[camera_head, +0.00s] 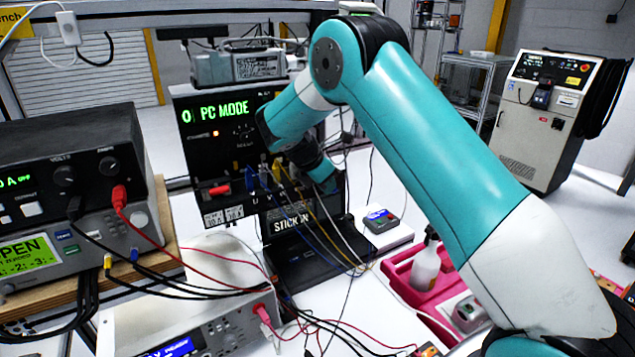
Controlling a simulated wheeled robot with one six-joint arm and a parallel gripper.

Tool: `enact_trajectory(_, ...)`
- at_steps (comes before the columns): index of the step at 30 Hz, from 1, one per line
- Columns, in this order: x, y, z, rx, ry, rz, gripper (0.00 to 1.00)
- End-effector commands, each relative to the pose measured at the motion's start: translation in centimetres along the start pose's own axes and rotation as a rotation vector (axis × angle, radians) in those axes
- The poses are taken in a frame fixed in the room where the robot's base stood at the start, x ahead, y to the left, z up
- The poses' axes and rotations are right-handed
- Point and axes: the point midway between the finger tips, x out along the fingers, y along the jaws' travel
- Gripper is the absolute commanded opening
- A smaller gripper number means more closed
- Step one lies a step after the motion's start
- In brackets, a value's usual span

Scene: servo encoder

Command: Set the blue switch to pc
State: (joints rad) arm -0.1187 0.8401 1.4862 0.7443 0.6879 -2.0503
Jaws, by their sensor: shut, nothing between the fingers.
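A black upright panel (217,160) stands left of centre behind the bench and shows "0 PC MODE" in green letters. A small lit indicator and small controls sit below the text. I cannot make out a blue switch on it. Blue plugs (251,179) and yellow ones sit at its lower right, with cables hanging from them. My arm reaches from the lower right and bends down in front of the panel's right side. My wrist is close to the panel, but I cannot tell whether it touches. My gripper's fingers are hidden beyond the wrist.
A black base (300,258) marked "STICTION" lies below the panel. A small blue-topped box (380,219) is right of it. Pink trays (400,280) hold a spray bottle (426,264). Stacked instruments (75,190) stand left. Loose cables cross the white bench front.

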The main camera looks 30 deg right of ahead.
Motion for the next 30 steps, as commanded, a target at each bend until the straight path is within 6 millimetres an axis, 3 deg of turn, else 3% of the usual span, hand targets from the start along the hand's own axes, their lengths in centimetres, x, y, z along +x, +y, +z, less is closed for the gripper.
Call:
enact_trajectory(14, -0.5, -0.1, 0.1, -0.002, 0.001, -0.001, 0.00)
enact_trajectory(23, -3.9, -0.1, -1.4, 0.010, 0.000, 0.001, 0.00)
enact_trajectory(30, -8.9, -0.1, -1.3, 0.011, 0.000, 0.000, 0.00)
